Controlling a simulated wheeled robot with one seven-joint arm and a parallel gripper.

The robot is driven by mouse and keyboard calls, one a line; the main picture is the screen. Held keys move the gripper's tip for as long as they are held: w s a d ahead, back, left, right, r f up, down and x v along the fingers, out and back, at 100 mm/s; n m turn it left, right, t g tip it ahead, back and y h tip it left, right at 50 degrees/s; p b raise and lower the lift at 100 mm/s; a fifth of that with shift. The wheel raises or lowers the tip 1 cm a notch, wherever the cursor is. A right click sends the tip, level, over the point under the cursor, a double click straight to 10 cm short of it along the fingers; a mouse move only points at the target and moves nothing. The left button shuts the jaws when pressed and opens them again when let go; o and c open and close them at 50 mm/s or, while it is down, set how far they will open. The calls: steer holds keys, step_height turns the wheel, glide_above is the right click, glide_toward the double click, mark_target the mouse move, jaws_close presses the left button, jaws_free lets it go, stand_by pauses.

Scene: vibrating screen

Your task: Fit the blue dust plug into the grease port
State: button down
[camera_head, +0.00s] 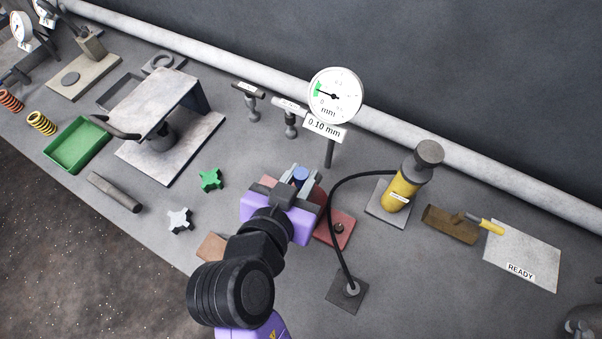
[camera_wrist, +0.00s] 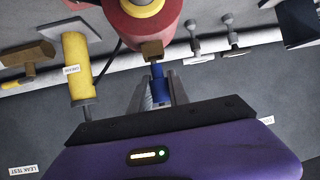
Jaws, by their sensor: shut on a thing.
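My gripper (camera_head: 300,178) is shut on the blue dust plug (camera_head: 301,174), and its purple body hides much of what lies below. In the wrist view the blue plug (camera_wrist: 158,85) stands between the two fingers, its end pointing at a brass-brown square fitting (camera_wrist: 152,50), which looks like the grease port. The fitting sits on a red round housing (camera_wrist: 172,14) with a yellow ring. Plug and fitting nearly line up; I cannot tell whether they touch. In the head view a red base (camera_head: 345,217) shows beside my gripper.
A yellow grease cylinder (camera_head: 401,190) with a black hose (camera_head: 337,215) stands to the right. The dial gauge (camera_head: 335,95) rises behind my gripper. Green (camera_head: 210,180) and white (camera_head: 179,219) star knobs lie left. A READY plate (camera_head: 530,255) lies at far right.

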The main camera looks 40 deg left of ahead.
steer(key=shift+f+b, duration=0.7)
steer(key=shift+f, duration=0.3)
steer(key=c, duration=1.2)
jaws_free()
steer(key=shift+o, duration=0.2)
steer(key=shift+b+v, duration=0.5)
steer(key=shift+v, duration=3.4)
